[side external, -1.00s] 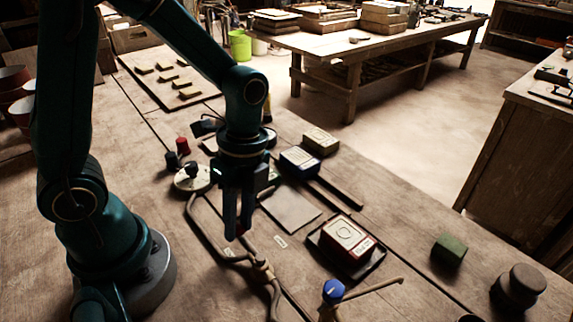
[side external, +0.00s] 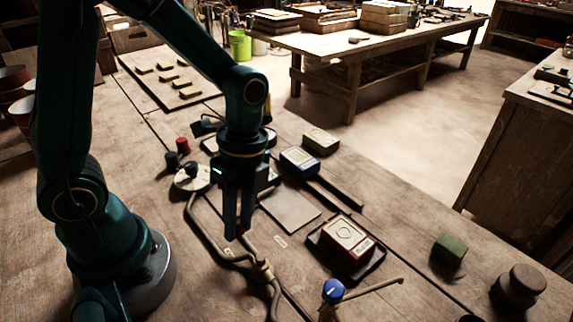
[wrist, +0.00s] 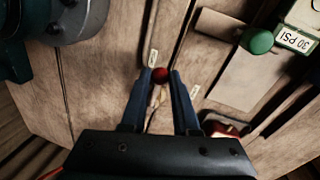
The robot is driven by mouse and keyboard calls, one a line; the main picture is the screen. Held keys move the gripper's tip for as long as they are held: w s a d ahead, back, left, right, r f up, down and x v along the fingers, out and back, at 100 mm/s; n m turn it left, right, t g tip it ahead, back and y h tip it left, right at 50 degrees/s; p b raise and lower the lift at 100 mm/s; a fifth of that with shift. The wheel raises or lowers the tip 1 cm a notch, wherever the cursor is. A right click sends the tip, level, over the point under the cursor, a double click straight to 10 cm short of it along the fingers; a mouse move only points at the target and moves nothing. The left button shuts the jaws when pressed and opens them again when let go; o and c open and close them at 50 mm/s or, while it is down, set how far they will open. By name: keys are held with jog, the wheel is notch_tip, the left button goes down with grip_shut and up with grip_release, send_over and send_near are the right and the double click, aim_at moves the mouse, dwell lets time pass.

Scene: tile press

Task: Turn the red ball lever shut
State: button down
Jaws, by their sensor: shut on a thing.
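The red ball of the lever (wrist: 160,75) sits between the two fingertips of my gripper (wrist: 161,77) in the wrist view. The fingers are shut on it, one on each side. In the side external view my gripper (side external: 236,234) points straight down at the pipe on the bench. Only a bit of the red ball (side external: 241,230) shows there between the tips. The lever's arm is mostly hidden below the ball and fingers, so its angle is hard to tell.
A blue ball lever (side external: 333,291) stands at the front. A red-sided block (side external: 346,238) lies on a dark tray to the right, with a blue-sided block (side external: 299,161) behind. A hose (side external: 203,232) runs left of my gripper.

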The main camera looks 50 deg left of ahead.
jog(key=shift+w, duration=0.15)
jog(key=w+m, duration=0.1)
jog(key=m, duration=0.1)
jog(key=w+m, duration=0.1)
jog(key=m, duration=0.1)
jog(key=shift+w+d+m+y, duration=0.15)
jog(key=shift+d+m+y, duration=0.25)
jog(key=m, duration=0.1)
jog(key=w+d+m, duration=0.1)
jog(key=m, duration=0.1)
jog(key=w+m, duration=0.1)
jog(key=shift+d+m+y, duration=0.3)
jog(key=shift+y, duration=0.1)
jog(key=d+m, duration=0.1)
jog(key=m, duration=0.1)
jog(key=w+d+m+t, duration=0.1)
jog(key=m, duration=0.1)
jog(key=shift+d+m+y, duration=0.1)
jog(key=shift+m+y, duration=0.2)
jog(key=shift+w+d+m+t, duration=0.1)
jog(key=shift+d+m+t, duration=0.1)
jog(key=shift+d+m, duration=0.6)
jog(key=shift+d+m+t, duration=0.2)
jog(key=shift+d+m, duration=0.1)
jog(key=shift+m, duration=0.9)
jog(key=c, duration=0.7)
grip_release()
